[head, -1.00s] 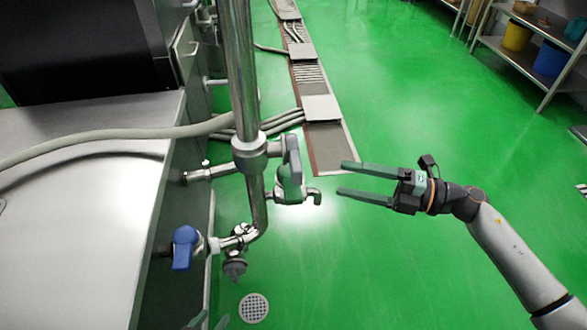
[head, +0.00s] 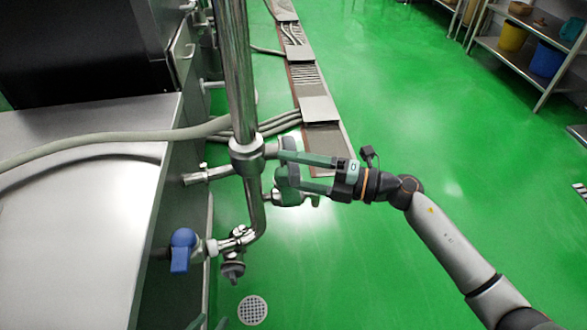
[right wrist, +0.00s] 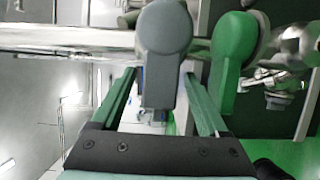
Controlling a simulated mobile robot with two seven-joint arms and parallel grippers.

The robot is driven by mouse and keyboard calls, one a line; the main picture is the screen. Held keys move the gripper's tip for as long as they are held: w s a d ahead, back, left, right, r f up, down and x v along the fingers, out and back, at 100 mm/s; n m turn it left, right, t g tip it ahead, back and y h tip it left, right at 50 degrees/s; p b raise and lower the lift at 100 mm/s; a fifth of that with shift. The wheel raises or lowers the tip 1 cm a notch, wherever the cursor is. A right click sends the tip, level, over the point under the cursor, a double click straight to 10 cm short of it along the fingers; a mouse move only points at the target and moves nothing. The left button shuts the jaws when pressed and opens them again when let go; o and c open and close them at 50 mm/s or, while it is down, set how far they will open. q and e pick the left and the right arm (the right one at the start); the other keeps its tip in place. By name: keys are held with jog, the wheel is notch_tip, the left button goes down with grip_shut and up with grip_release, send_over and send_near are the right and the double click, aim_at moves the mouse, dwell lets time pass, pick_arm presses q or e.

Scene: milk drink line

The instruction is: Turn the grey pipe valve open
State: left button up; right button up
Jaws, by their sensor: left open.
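The grey valve handle (right wrist: 165,50) hangs down between the two fingers of my right gripper in the right wrist view. A green valve handle (right wrist: 233,60) is just right of it, outside the fingers. In the head view, my right gripper (head: 290,171) reaches in from the right to the valves beside the upright steel pipe (head: 239,75); its fingers partly cover the handles. Its jaws are open around the grey handle, with a gap visible on the left side. Only green fingertips of my left gripper (head: 209,323) show at the bottom edge, apart and empty.
A blue-handled valve (head: 182,249) sits lower left on the pipework. A steel counter (head: 80,230) with a pale hose (head: 100,137) fills the left. A floor drain (head: 252,310) lies below. Open green floor stretches right to a shelf rack (head: 520,65).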

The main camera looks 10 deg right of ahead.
grip_shut()
dwell(0.4)
dwell(0.9)
